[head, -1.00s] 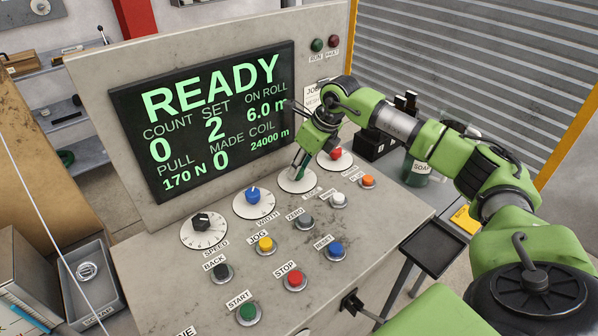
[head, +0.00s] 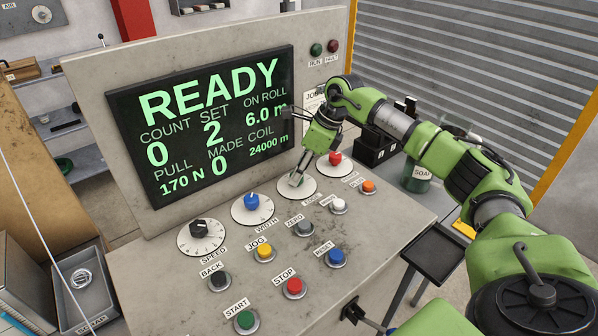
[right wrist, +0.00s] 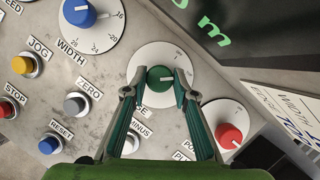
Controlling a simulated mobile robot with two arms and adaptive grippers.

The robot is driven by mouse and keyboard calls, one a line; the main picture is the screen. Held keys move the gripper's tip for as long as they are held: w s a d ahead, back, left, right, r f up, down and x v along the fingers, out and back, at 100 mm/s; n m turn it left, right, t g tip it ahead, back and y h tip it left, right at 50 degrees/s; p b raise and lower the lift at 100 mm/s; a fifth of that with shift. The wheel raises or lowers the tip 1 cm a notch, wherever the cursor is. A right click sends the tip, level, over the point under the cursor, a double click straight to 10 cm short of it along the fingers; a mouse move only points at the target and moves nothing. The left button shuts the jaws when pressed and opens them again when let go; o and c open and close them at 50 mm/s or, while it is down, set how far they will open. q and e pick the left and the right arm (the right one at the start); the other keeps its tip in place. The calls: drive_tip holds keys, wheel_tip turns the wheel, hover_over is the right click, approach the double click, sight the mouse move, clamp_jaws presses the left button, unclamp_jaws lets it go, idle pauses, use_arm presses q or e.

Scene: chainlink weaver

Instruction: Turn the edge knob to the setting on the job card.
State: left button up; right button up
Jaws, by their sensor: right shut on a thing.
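The edge knob is green on a white dial; it shows in the right wrist view (right wrist: 160,78), its white pointer line roughly level. In the head view the gripper mostly covers the knob, and its dial (head: 309,190) shows around the fingers. My right gripper (right wrist: 158,88) has its two fingers on either side of the green knob, shut on it; it also shows in the head view (head: 299,174). The job card (right wrist: 295,115) is partly in view at the right of the wrist view; its edge setting cannot be read. My left gripper is not in view.
The blue width knob (head: 251,201) and black speed knob (head: 199,227) are left of the edge dial, the red knob (head: 335,158) right of it. Several push buttons, such as the white one (head: 338,204), stand in front. The screen (head: 205,125) reads READY.

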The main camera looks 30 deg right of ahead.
drive_tip(key=shift+r, duration=0.1)
drive_tip(key=o, duration=1.1)
drive_tip(key=v, duration=1.2)
drive_tip(key=shift+w+a, duration=0.1)
